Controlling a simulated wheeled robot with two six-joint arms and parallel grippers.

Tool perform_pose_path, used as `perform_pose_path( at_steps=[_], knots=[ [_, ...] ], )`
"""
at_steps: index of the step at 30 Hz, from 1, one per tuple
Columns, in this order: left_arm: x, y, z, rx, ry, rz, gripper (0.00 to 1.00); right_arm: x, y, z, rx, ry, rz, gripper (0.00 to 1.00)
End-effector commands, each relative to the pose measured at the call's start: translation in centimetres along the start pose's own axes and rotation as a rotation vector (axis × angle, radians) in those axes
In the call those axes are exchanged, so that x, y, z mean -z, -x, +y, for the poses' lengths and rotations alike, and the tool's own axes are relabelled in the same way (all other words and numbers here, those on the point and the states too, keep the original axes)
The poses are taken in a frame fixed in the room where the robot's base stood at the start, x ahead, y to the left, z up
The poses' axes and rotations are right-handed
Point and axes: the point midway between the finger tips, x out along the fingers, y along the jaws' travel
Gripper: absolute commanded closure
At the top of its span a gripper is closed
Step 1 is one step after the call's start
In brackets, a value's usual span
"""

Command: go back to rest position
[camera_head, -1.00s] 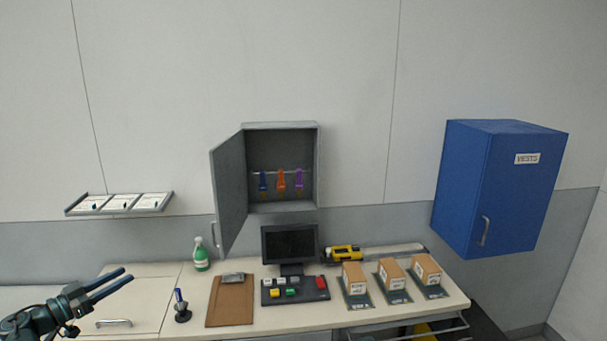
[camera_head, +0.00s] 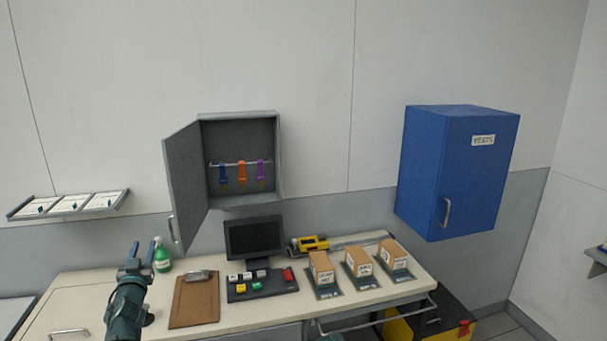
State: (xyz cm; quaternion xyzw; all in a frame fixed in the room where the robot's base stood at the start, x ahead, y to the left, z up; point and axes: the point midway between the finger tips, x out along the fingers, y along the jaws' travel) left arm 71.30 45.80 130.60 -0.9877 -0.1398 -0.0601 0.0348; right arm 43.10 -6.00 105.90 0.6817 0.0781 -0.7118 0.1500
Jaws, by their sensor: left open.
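My left gripper (camera_head: 134,253) is in the camera_head view at the lower left, raised in front of the desk's left part. Its two fingers point up and stand apart, with nothing between them. It is just left of the green bottle (camera_head: 162,256) in the picture, and my arm hides most of the small dark stand behind it. My right gripper is not in view.
A grey wall cabinet (camera_head: 241,199) hangs with its door open to the left; coloured key tags hang inside. The desk (camera_head: 238,315) holds a clipboard (camera_head: 195,303), monitor (camera_head: 254,238), button panel and several boxes. A closed blue cabinet (camera_head: 455,175) hangs at right.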

Motion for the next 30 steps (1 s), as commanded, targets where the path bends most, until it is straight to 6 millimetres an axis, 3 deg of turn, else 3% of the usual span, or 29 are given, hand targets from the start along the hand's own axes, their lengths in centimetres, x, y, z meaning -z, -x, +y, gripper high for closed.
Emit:
perform_pose_path(
  at_steps=[1, 5, 8, 11, 15, 19, 24, 27, 30],
  knots=[
    [-1.9, 0.7, 2.4, 0.034, 0.004, -0.06, 0.58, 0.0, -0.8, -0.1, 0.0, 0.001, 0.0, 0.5],
    [-6.7, 2.8, 7.1, 0.113, -0.006, -0.264, 0.58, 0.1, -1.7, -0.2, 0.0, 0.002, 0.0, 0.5],
    [-10.9, 5.9, 11.3, 0.13, -0.031, -0.457, 0.58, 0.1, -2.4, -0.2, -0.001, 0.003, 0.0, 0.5],
    [-15.0, 10.1, 15.7, 0.106, -0.071, -0.664, 0.58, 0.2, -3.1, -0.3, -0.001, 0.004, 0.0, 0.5],
    [-19.4, 17.2, 21.4, 0.018, -0.153, -0.943, 0.58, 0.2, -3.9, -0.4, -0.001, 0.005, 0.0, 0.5],
    [-22.3, 24.7, 26.0, -0.108, -0.249, -1.187, 0.58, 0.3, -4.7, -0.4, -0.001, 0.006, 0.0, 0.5],
    [-23.9, 33.9, 29.9, -0.294, -0.382, -1.445, 0.58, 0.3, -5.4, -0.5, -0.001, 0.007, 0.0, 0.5],
    [-24.0, 37.8, 31.0, -0.383, -0.445, -1.548, 0.58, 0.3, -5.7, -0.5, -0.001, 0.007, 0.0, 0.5],
    [-23.9, 40.3, 31.6, -0.445, -0.487, -1.613, 0.58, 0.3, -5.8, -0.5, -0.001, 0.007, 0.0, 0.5]
  ],
)
